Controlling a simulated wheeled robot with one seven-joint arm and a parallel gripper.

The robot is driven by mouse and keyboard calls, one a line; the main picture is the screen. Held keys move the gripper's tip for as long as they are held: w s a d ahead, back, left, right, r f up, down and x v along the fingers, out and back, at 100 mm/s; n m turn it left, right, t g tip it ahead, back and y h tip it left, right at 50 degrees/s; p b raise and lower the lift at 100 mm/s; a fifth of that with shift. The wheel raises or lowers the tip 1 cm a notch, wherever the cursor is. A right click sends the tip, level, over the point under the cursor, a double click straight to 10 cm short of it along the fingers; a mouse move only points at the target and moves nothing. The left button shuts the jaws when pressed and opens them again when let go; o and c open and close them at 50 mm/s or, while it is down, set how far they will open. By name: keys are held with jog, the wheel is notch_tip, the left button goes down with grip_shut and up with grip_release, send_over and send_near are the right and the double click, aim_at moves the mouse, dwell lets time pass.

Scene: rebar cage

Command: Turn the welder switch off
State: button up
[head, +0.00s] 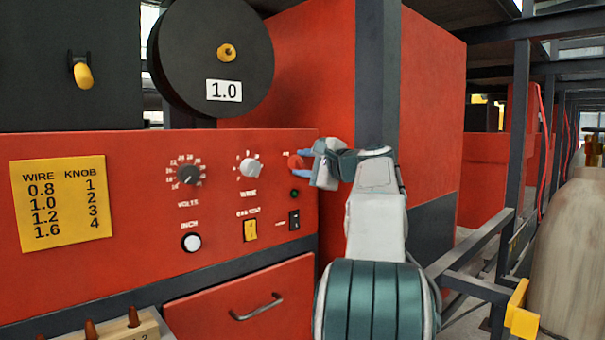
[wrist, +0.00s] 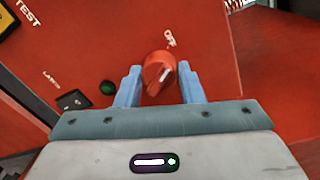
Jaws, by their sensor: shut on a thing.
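The welder switch is a red rotary knob (head: 296,161) on the right end of the red welder panel (head: 130,260). In the wrist view the knob (wrist: 158,70) has a white mark slanting toward its upper right, roughly toward the white lettering "OFF" just above it. My gripper (head: 305,162) reaches the knob from the right in the head view. Its two blue fingers stand on either side of the knob in the wrist view (wrist: 160,88), shut on it. The gripper hides part of the panel's right edge in the head view.
Below the knob are a dark green button (head: 295,193) and a black rocker switch (head: 294,219). To the left are a yellow switch (head: 250,230), a white dial (head: 250,168) and a black dial (head: 188,174). A grey post (head: 377,70) stands behind my arm.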

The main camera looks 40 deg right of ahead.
jog(key=shift+n+b, duration=0.55)
jog(key=shift+n, duration=0.35)
jog(key=shift+r, duration=0.1)
jog(key=o, duration=1)
jog(key=shift+a, duration=0.1)
jog(key=shift+s, duration=0.1)
